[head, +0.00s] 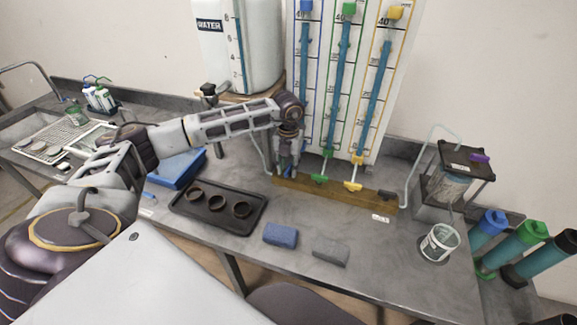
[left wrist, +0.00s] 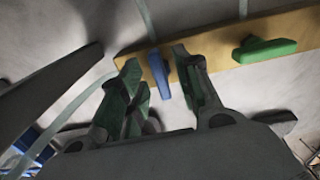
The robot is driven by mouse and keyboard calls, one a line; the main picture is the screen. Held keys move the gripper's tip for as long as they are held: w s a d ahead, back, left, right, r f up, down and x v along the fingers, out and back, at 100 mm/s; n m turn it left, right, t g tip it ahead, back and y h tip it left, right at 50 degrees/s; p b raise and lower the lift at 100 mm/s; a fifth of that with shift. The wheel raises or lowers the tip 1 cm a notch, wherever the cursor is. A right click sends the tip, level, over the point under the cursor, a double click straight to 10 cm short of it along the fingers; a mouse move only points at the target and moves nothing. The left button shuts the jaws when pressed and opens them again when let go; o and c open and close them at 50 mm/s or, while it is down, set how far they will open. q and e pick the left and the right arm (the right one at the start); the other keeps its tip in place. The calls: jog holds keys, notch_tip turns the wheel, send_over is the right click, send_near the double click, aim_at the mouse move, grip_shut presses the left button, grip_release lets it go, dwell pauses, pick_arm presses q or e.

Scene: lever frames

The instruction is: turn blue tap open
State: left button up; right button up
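The blue tap (left wrist: 159,74) shows in the left wrist view on a wooden bar (left wrist: 215,37). Its handle points down the picture, across the bar's length. My left gripper (left wrist: 160,92) is open, with one finger on each side of the blue handle. I see a gap on both sides, and cannot tell how deep the handle sits between the fingertips. In the head view my left gripper (head: 287,170) points down at the bar's left end and mostly hides the blue tap. My right gripper is not in view.
The green tap (left wrist: 265,50) is close to the right on the same bar, and the yellow tap (head: 353,186) is beyond it. Scaled tubes (head: 345,85) rise behind. A black tray (head: 218,222) with cups and a blue block (head: 281,235) lie in front.

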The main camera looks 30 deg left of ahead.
pick_arm(q)
notch_tip(320, 180, up, 12)
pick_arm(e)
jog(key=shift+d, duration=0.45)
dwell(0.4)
pick_arm(q)
jog(key=shift+r, duration=0.15)
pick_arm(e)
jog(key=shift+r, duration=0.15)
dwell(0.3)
pick_arm(q)
notch_tip(320, 180, up, 7)
jog(key=p, duration=0.7)
send_over(288, 167)
notch_tip(288, 167, up, 2)
jog(key=shift+d+p, duration=0.1)
jog(key=shift+p, duration=1)
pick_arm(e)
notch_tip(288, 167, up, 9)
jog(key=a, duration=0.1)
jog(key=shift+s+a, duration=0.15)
pick_arm(q)
jog(key=shift+r, duration=0.1)
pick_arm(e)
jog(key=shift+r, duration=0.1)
